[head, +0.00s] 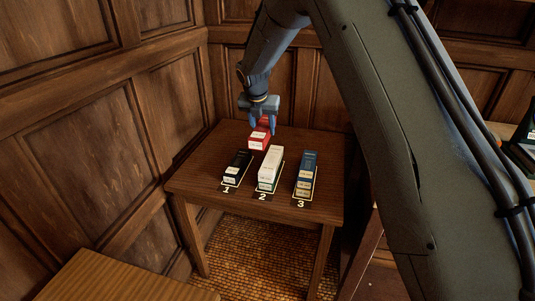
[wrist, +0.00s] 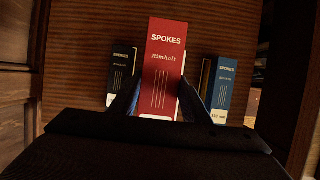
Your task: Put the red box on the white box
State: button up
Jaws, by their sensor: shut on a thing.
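My gripper (head: 261,117) is shut on the red box (head: 260,137), which hangs below its fingers. In the wrist view the red box (wrist: 163,70) reads "SPOKES" and "Rimholt", and the gripper's fingers (wrist: 158,103) press on its two sides. The white box (head: 270,166) is at position 2 on the small table, on top of a box with a green edge. The red box appears above and slightly behind the white box in the head view; I cannot tell whether they touch. In the wrist view the white box is mostly hidden behind the red one.
A black box (head: 237,168) stands at position 1, left of the white box. Blue boxes (head: 307,173) are at position 3 on the right, over a tan one. The wooden table (head: 195,166) has bare top around them. Panelled walls (head: 105,130) stand close behind and left.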

jog(key=s+d, duration=0.1)
jog(key=d, duration=0.2)
jog(key=p, duration=0.2)
send_over(273, 156)
jog(key=s, duration=0.2)
jog(key=f, duration=0.4)
jog(key=shift+w+a+f, duration=0.15)
jog(key=shift+a+f, duration=0.1)
jog(key=shift+a, duration=0.1)
jog(key=shift+f+p, duration=0.45)
jog(key=shift+f, duration=1.8)
jog(key=shift+f, duration=0.2)
jog(key=o, duration=1.2)
jog(key=shift+o, duration=0.2)
